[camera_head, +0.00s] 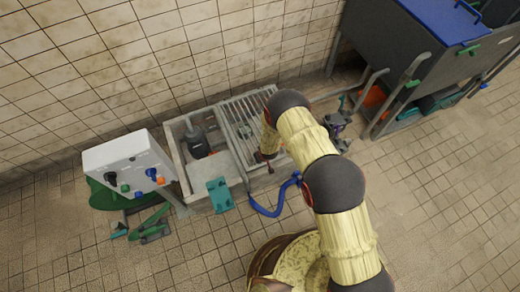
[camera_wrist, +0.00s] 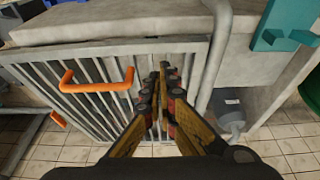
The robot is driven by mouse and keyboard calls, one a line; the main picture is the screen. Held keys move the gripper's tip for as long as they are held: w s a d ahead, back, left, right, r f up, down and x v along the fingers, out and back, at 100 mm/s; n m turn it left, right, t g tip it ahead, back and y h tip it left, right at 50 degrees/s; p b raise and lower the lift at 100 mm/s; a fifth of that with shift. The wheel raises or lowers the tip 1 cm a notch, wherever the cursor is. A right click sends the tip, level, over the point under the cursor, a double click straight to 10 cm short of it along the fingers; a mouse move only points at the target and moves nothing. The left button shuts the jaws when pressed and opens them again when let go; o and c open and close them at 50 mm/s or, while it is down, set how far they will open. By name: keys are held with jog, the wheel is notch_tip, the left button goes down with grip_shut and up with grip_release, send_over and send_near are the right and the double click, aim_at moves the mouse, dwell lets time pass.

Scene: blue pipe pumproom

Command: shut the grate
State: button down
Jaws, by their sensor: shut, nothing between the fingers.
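The grate (camera_head: 240,122) is a grey barred panel at the right part of a concrete basin (camera_head: 212,172). The basin's left part is uncovered. In the wrist view the grate (camera_wrist: 62,108) fills the left and middle, with an orange U-shaped handle (camera_wrist: 97,86) on it. My gripper (camera_wrist: 163,72) is shut and empty, over the bars to the right of the handle and apart from it. In the head view my gripper (camera_head: 265,158) is at the grate's front side, partly hidden by my arm. I cannot tell whether it touches the bars.
A dark pump-like object (camera_head: 197,141) stands in the uncovered part. A white control box (camera_head: 128,166) stands left. A grey tank (camera_head: 425,55) stands right. The front floor is partly free.

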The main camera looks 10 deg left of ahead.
aim_at(262, 174)
jog(key=f+b, duration=0.2)
jog(key=f, duration=0.2)
jog(key=s+d+f+b, duration=0.1)
jog(key=f+b, duration=0.2)
jog(key=f, duration=0.1)
jog(key=s+f+b, duration=0.1)
jog(key=f+b, duration=0.1)
jog(key=f, duration=0.3)
jog(key=shift+d+b, duration=0.2)
jog(key=shift+b, duration=0.1)
jog(key=shift+s+f, duration=0.1)
jog(key=shift+s+d, duration=0.1)
jog(key=shift+r, duration=0.5)
jog(key=s+d+r+p, duration=0.4)
jog(key=s+d+r, duration=0.1)
jog(key=s, duration=0.2)
jog(key=shift+s+d+r+p, duration=0.25)
jog(key=shift+d+r+p, duration=0.05)
jog(key=shift+r, duration=0.05)
